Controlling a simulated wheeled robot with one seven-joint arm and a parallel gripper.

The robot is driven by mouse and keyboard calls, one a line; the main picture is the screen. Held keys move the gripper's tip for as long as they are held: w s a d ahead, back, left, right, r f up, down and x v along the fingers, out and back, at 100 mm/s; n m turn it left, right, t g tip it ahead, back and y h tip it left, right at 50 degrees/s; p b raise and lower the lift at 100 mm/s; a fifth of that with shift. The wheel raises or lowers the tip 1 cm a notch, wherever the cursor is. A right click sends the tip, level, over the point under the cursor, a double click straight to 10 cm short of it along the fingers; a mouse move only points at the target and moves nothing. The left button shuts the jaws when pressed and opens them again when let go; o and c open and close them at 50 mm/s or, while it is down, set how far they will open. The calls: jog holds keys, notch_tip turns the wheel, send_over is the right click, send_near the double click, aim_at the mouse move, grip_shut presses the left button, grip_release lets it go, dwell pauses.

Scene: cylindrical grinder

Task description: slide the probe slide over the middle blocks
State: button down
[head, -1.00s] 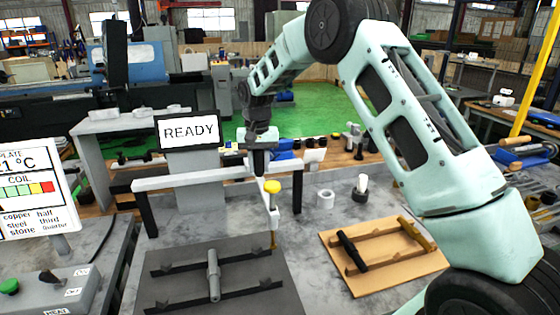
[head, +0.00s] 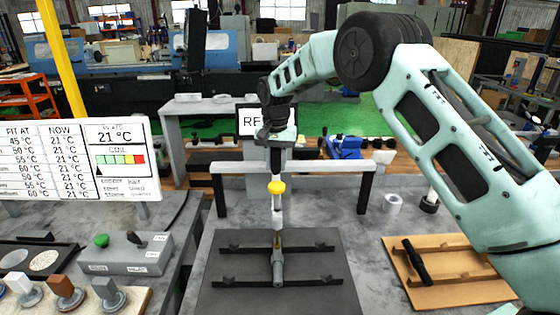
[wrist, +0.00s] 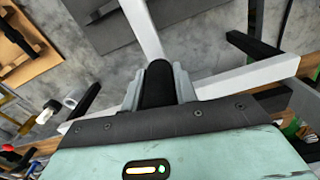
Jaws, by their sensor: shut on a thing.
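The probe slide is a white piece with a yellow knob (head: 277,187) and a thin probe pointing down. It sits on a white crossbeam (head: 340,166) with black legs, left of the beam's middle. My gripper (head: 276,147) is above the beam, shut on the slide's black handle (wrist: 157,85). Below, a dark plate (head: 225,298) carries two black bars with small blocks and a grey cylinder (head: 278,265) between them. The probe's lower end lines up with this cylinder; I cannot tell whether they touch. The slide's white arm (wrist: 140,25) shows in the wrist view.
A control box (head: 125,255) with a green button and a readings board (head: 70,165) stand left. A screen (head: 250,121) is behind the beam. Small white and black cylinders stand right of the beam.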

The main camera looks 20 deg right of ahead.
jog(key=shift+w, duration=0.1)
jog(key=c, duration=1.1)
grip_release()
jog(key=shift+r, duration=0.15)
notch_tip(320, 180, up, 17)
jog(key=b, duration=0.3)
